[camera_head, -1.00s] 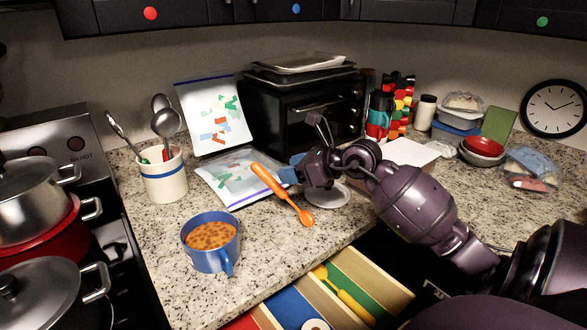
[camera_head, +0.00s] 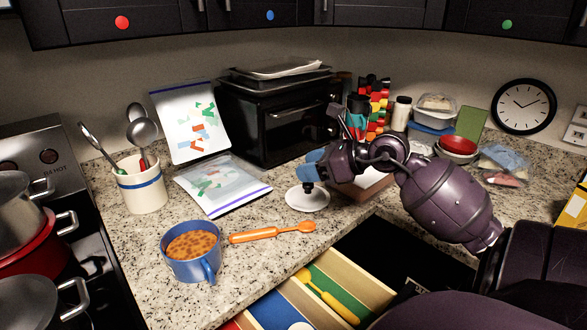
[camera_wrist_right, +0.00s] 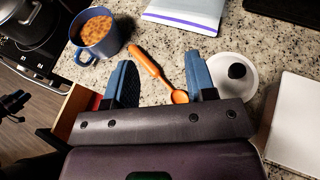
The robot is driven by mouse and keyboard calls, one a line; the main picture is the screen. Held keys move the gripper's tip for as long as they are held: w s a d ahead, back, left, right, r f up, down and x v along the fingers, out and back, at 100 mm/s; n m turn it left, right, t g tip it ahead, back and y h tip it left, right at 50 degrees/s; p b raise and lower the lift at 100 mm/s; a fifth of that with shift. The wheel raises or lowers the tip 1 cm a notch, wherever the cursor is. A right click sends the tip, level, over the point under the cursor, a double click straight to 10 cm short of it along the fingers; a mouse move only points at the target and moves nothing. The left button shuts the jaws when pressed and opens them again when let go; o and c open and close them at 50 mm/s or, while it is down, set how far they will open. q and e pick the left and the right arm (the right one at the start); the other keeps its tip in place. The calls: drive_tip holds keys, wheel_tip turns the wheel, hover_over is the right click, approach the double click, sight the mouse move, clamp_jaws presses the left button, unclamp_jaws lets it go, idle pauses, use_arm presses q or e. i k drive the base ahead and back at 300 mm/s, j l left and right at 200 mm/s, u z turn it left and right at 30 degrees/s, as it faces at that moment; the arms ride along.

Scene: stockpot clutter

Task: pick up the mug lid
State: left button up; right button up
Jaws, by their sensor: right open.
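The mug lid (camera_head: 307,198) is a white disc with a dark knob, lying on the granite counter. It also shows in the right wrist view (camera_wrist_right: 236,74), just right of the right-hand finger, not between the fingers. My right gripper (camera_head: 313,166) is open and empty, with blue fingertips above the lid's far side in the head view; they hide part of it near the knob. In the right wrist view the open fingers (camera_wrist_right: 161,78) are spread, with the orange spoon (camera_wrist_right: 160,70) below the gap between them. The blue mug (camera_head: 193,252) stands uncovered, filled with brown food. My left gripper is not in view.
The orange spoon (camera_head: 270,232) lies between mug and lid. A zip bag (camera_head: 222,185) lies behind. The utensil crock (camera_head: 141,190) stands left, the black oven (camera_head: 275,115) at the back. An open drawer (camera_head: 345,270) juts below the counter's front edge.

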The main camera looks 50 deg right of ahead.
sight(307, 197)
drive_tip(key=k, duration=1)
